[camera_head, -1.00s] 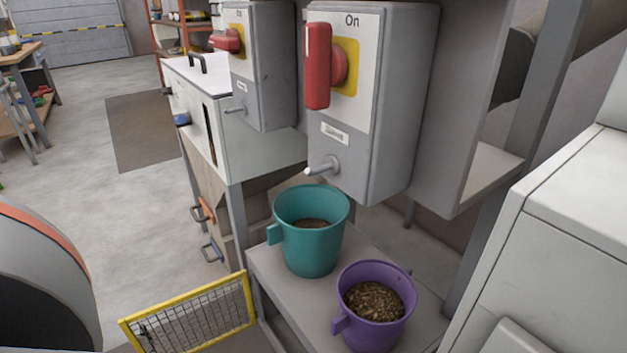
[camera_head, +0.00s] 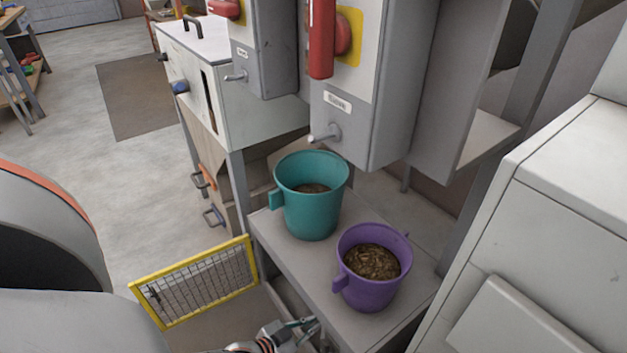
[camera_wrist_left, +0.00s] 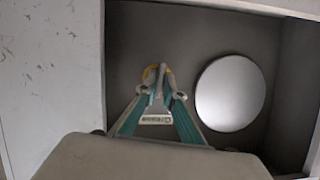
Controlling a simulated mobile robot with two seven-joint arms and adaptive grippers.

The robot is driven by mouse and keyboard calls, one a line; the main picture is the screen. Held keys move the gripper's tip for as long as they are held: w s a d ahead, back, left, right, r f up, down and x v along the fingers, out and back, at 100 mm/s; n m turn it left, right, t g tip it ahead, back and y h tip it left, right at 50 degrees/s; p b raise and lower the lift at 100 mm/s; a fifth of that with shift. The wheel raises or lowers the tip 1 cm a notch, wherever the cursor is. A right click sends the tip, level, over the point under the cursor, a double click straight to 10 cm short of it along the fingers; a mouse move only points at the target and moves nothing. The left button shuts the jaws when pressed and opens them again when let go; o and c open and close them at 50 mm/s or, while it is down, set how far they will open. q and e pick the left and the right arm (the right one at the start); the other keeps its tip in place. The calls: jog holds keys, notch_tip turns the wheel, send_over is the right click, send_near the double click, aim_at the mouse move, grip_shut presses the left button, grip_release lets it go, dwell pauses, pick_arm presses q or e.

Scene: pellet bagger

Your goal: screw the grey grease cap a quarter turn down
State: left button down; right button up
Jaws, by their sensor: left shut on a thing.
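My left gripper (camera_wrist_left: 162,92) reaches into a dark grey recess in the left wrist view. Its teal-sided fingers are shut on a small grey piece, which I take to be the grey grease cap (camera_wrist_left: 162,73). How far the cap is turned cannot be told. In the head view the gripper (camera_head: 308,328) is at the bottom edge, low beside the bench with the buckets; the cap cannot be made out there. My right gripper is not in view.
A pale round disc (camera_wrist_left: 230,95) is right of the fingers in the recess. Above, a teal bucket (camera_head: 311,210) and a purple bucket (camera_head: 365,290) with brown pellets stand on a grey bench (camera_head: 285,238). A yellow-framed mesh guard (camera_head: 200,282) is left of the gripper.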

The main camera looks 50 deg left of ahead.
pick_arm(q)
jog(key=shift+a+n+h, duration=0.1)
jog(key=shift+n+h, duration=0.3)
jog(key=shift+n, duration=0.2)
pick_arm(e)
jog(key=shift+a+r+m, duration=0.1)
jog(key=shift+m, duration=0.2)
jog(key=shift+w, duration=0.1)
pick_arm(q)
jog(key=c, duration=2.2)
grip_release()
jog(key=shift+o, duration=0.2)
jog(key=v, duration=1.2)
